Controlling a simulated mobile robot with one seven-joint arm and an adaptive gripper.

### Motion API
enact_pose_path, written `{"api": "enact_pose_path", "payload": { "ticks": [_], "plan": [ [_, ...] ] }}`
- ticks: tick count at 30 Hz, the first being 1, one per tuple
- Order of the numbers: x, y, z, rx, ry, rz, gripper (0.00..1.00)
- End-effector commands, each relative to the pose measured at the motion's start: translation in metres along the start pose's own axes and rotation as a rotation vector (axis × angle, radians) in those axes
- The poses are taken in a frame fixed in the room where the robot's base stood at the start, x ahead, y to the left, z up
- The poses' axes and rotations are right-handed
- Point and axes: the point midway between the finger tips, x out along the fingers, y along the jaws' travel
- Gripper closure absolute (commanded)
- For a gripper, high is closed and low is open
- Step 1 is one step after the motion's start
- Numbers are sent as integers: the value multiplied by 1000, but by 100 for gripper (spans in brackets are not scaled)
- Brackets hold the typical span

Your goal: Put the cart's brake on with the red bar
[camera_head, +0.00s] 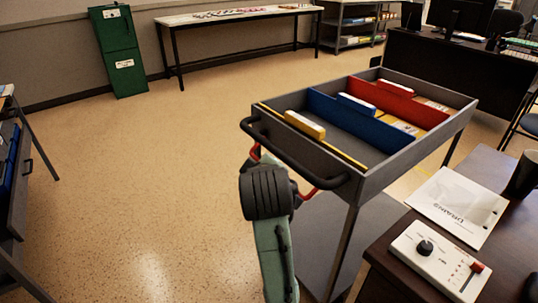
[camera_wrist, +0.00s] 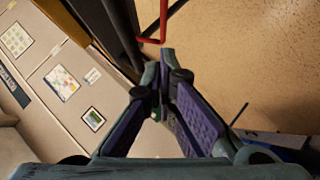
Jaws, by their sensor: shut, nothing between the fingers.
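The cart (camera_head: 412,158) is a grey trolley with a divided top tray and a black push handle (camera_head: 296,160) at its near left end. The red bar (camera_head: 255,152) shows under the handle on both sides of my wrist, which hides its middle. In the wrist view the red bar (camera_wrist: 151,40) is a bent red rod just beyond my fingertips. My gripper (camera_wrist: 166,56) is shut and empty, its tips close to the bar; I cannot tell whether they touch. In the head view my fingertips are hidden behind my wrist.
A desk (camera_head: 397,250) with a control box (camera_head: 440,257), paper (camera_head: 457,206) and dark mug (camera_head: 524,174) stands close on the right. A green cabinet (camera_head: 118,55) and long table (camera_head: 240,17) are at the back. The floor left of the cart is clear.

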Motion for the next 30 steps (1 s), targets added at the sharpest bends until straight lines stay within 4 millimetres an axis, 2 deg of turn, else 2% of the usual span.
{"api": "enact_pose_path", "payload": {
  "ticks": [10, 14, 17, 28, 30],
  "plan": [
    [1, -1, 2, 0, -6, -3, 100],
    [10, -1, 2, 0, -7, -6, 100],
    [25, -2, 2, 0, -7, -8, 100],
    [102, -1, 2, 0, -7, -6, 100],
    [110, -1, 12, 2, -9, -5, 100]
  ]
}}
